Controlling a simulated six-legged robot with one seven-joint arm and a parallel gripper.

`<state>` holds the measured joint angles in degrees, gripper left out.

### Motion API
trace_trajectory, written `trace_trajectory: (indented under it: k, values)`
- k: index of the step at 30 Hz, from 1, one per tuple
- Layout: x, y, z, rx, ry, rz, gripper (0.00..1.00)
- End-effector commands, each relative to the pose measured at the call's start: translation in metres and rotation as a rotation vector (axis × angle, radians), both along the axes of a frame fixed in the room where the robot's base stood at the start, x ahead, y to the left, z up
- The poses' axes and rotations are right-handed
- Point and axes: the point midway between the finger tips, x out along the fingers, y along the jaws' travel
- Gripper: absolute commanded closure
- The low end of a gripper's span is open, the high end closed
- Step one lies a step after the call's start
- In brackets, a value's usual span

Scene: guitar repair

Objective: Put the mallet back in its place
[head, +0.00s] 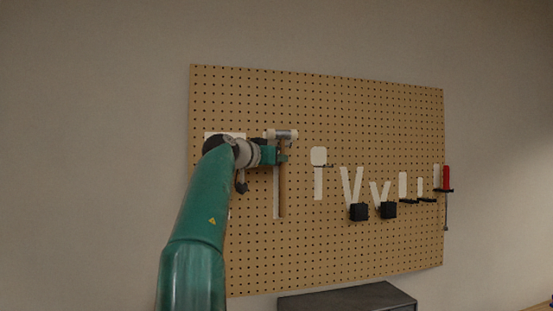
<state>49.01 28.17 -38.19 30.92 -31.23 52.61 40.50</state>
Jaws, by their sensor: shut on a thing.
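The mallet's grey head (284,134) and brown handle (282,192) hang upright, head up, in front of the pegboard (330,110). My gripper (283,153) is shut on the handle just below the head. A white mallet-shaped outline (275,195) shows just left of and behind the handle, and its upper part shows around the head. I cannot tell how far the mallet is from the board or whether it touches a holder. Part of the handle is hidden by my gripper.
More white tool outlines (319,180) run to the right, with black holders (358,212) and (388,210) below two of them. A red-handled tool (446,178) hangs at the far right. My arm covers another outline at left. A dark cabinet (350,300) stands below.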

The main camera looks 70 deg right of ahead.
Motion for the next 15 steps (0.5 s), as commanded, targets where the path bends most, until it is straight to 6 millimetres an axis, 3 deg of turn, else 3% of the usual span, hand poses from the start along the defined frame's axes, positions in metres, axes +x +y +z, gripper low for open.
trace_trajectory:
  k: [15]
  values:
    - [0.0001, 0.0004, -0.0074, -0.001, 0.0, 0.001, 1.0]
